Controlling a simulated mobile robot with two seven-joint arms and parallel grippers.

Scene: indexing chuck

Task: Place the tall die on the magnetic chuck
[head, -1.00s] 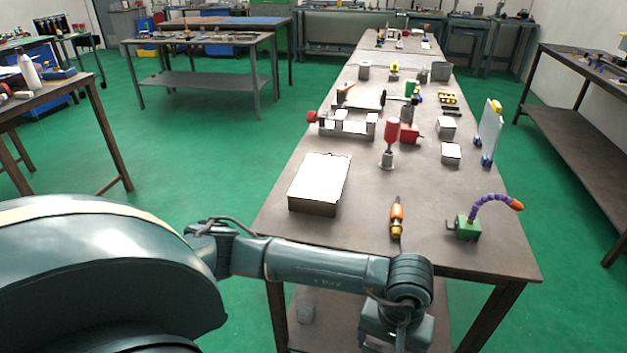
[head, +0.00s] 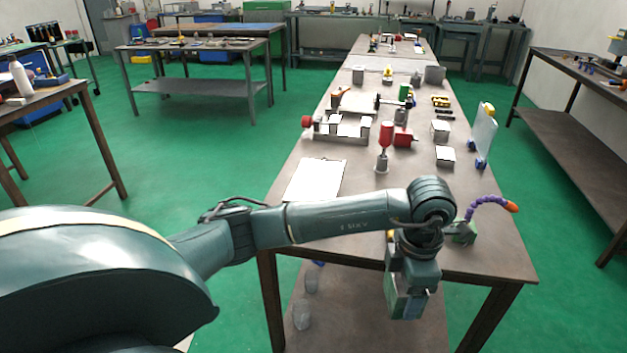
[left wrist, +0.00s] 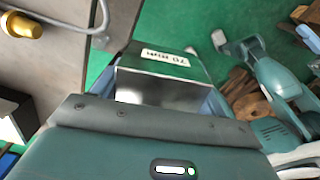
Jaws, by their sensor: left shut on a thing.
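The tall die (left wrist: 160,80) is a block with a green face bearing a "70 mm" label and a shiny metal face, seen in the left wrist view. My left gripper (head: 408,298) is shut on it and points down in front of the bench's near edge in the head view. The wrist housing hides part of the die in the left wrist view.
A green block with a purple hose (head: 488,201) is at the near right. Two bright-topped blocks (head: 445,155) (head: 440,130) sit farther back.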

